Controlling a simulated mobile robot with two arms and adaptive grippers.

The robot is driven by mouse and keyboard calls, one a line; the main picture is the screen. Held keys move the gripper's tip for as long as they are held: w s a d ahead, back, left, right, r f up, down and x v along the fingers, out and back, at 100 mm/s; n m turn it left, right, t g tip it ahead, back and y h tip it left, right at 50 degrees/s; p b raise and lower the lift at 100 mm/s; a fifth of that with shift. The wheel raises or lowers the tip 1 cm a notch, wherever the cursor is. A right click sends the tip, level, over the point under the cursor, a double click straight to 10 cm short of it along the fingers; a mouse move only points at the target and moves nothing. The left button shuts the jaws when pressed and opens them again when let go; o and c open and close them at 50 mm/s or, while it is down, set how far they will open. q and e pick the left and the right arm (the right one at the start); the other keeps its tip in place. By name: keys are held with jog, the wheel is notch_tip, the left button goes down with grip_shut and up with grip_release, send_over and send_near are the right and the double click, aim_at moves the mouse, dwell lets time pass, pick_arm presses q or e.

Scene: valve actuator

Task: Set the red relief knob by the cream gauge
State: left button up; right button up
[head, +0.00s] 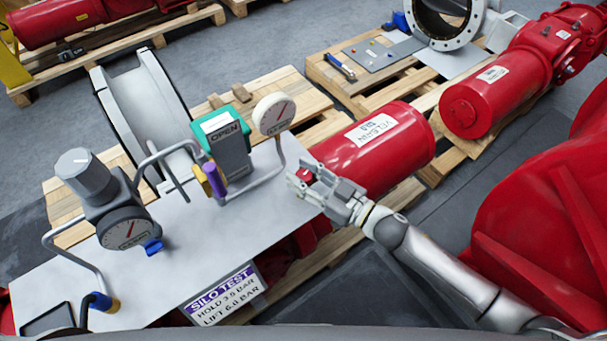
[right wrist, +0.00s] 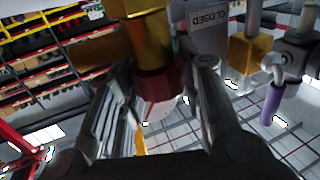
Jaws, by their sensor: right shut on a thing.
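The red relief knob (head: 306,174) is at the right edge of the pale panel (head: 150,285), between the fingers of my right gripper (head: 318,187). In the right wrist view the red knob (right wrist: 160,88) sits below a brass body (right wrist: 145,35), with my right gripper's fingers (right wrist: 160,110) on both sides of it, shut on it. The cream gauge (head: 273,113) stands up and left of the knob on a bent pipe, its red needle slanting to the upper right; its scale is too small to read. My left gripper is not in view.
A grey-rimmed gauge (head: 126,230) and grey regulator knob (head: 86,174) stand left on the panel. A green-topped OPEN indicator (head: 222,140) and purple handle (head: 214,178) are mid-panel. A sign (head: 224,294) reads hold 3.5, lift 6.0 bar. A red cylinder (head: 376,150) lies behind my gripper.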

jog(key=shift+r+n+g+y, duration=0.1)
jog(key=shift+n+g+y, duration=0.2)
jog(key=shift+n+g, duration=0.2)
jog(key=shift+n+g+y+p, duration=0.3)
jog(key=shift+n+g+y, duration=0.45)
jog(key=shift+g, duration=0.55)
jog(key=o, duration=1)
jog(key=shift+o, duration=0.2)
